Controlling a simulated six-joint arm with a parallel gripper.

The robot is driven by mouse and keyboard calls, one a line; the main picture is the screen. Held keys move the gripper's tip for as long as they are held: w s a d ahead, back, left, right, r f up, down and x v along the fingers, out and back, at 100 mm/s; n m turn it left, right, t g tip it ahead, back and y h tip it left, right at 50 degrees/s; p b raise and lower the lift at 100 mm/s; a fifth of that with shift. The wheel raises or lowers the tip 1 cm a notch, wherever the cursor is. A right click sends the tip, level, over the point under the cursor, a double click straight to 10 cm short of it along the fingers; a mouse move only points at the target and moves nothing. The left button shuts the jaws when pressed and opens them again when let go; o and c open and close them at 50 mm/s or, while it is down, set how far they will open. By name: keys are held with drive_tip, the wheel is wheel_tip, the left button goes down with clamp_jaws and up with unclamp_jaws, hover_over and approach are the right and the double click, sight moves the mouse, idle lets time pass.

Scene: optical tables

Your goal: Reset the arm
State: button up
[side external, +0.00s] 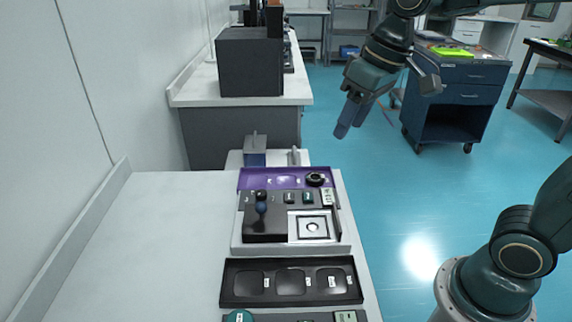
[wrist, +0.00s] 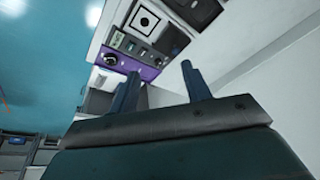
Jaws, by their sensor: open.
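My gripper (side external: 351,117) hangs in the air over the blue floor, to the right of and beyond the white bench (side external: 150,230) in the side view. Its two fingers point down and to the left, clear of everything. In the wrist view my gripper (wrist: 160,82) shows two dark blue fingers spread apart with nothing between them. The purple-panelled device (side external: 262,177) on the bench is apart from the fingers. It also shows beyond the fingers in the wrist view (wrist: 143,71).
A black tray (side external: 242,298) with several recesses lies nearer on the bench. A dark box (side external: 250,62) stands on the far bench. A blue drawer cart (side external: 455,95) stands on the floor behind my gripper. Open floor (side external: 395,190) lies right of the bench.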

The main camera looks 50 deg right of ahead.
drive_tip(key=s+d+f+m+t+h, duration=0.1)
drive_tip(key=s+d+f+t, duration=0.1)
drive_tip(key=s, duration=1)
drive_tip(key=shift+s+d+f, duration=0.2)
drive_tip(key=shift+s+d, duration=0.05)
drive_tip(key=shift+d, duration=0.5)
